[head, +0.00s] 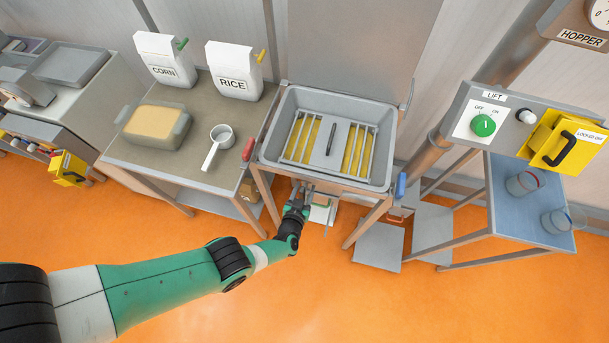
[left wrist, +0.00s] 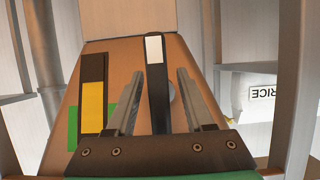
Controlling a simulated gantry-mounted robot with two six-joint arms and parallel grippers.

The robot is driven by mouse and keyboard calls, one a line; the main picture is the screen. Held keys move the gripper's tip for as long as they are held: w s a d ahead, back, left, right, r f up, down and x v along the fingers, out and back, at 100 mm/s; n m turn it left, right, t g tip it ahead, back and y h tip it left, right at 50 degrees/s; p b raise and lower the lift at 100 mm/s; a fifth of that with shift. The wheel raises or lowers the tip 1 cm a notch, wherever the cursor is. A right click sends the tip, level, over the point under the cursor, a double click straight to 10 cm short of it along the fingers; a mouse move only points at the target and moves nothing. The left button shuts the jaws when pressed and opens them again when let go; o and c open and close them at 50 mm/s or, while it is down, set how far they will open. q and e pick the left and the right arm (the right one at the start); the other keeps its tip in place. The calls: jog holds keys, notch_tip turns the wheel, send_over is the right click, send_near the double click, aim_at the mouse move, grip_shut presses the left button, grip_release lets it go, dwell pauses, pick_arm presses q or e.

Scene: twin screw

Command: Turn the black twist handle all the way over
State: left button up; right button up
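The black twist handle (left wrist: 158,95), a black bar with a white end, stands upright in the left wrist view against a brown panel (left wrist: 125,60). My left gripper (left wrist: 168,76) reaches around it, with one finger on each side. The fingers are apart. A narrow gap shows on the handle's right, and I cannot tell whether the left finger touches it. In the head view my left gripper (head: 303,192) is under the front of the grey hopper tray (head: 277,133), and the handle cannot be made out there. My right gripper is not in view.
A black and yellow strip (left wrist: 92,95) and a green patch lie beside the handle. A steel table (head: 125,150) with a white scoop (head: 217,143) stands left of the hopper. A control box (head: 500,118) and a blue-topped table (head: 515,210) are at the right. The orange floor in front is clear.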

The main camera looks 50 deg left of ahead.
pick_arm(q)
jog(key=p+v, duration=0.8)
jog(key=v, duration=0.3)
jog(key=shift+s+d, duration=0.15)
jog(key=shift+s, duration=0.15)
